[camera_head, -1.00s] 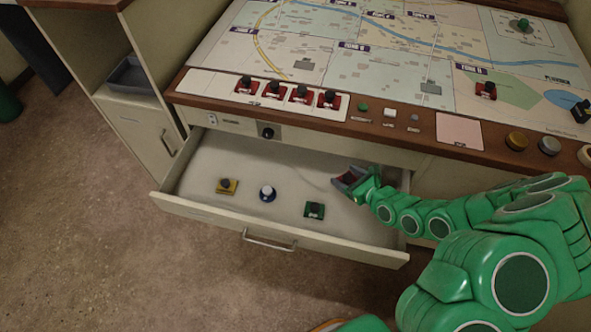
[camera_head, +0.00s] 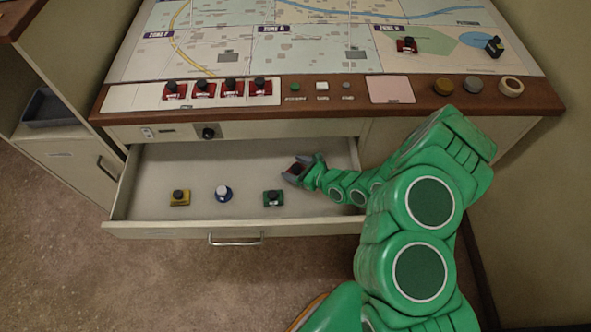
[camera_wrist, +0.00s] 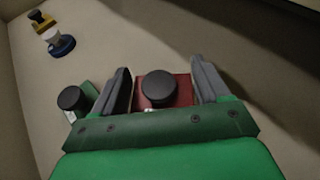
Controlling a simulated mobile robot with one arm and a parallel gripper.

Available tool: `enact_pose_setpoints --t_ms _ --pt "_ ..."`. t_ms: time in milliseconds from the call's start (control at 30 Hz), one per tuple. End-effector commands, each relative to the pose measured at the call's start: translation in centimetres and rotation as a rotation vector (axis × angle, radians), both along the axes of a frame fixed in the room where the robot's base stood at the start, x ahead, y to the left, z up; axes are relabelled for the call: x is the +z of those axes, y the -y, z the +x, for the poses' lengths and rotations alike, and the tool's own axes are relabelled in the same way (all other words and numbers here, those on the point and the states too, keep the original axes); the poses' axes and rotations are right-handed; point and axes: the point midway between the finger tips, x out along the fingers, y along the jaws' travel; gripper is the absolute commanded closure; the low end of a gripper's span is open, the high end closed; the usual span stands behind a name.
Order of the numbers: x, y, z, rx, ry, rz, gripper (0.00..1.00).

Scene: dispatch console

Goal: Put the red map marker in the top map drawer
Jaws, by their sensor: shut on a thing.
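My gripper (camera_head: 297,170) is inside the open top map drawer (camera_head: 165,229), in its right part. In the wrist view my gripper (camera_wrist: 160,72) is shut on the red map marker (camera_wrist: 155,90), a red block with a round black knob between the two grey fingers. I cannot tell whether the marker touches the drawer floor. In the head view the held marker is mostly hidden by the gripper. A green marker (camera_head: 273,198) stands on the drawer floor close to the left of my gripper; it also shows in the wrist view (camera_wrist: 72,98).
A blue-and-white marker (camera_head: 223,193) and a yellow marker (camera_head: 179,197) stand further left in the drawer. Several red markers (camera_head: 231,88) stand on the console's white strip. Another red marker (camera_head: 407,45) is on the map. The drawer's back-left floor is bare.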

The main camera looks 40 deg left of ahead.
Motion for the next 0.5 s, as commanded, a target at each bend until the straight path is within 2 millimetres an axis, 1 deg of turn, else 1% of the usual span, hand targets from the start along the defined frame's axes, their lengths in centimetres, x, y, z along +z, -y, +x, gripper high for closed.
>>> enact_pose_setpoints --t_ms 33,167,500 --pt "-0.7 0.1 0.0 0.001 0.0 -0.002 0.57" --pt "-1.5 0.0 0.0 -0.001 0.001 0.0 0.57" --pt "-1.7 0.0 0.0 0.0 0.001 0.002 0.57"
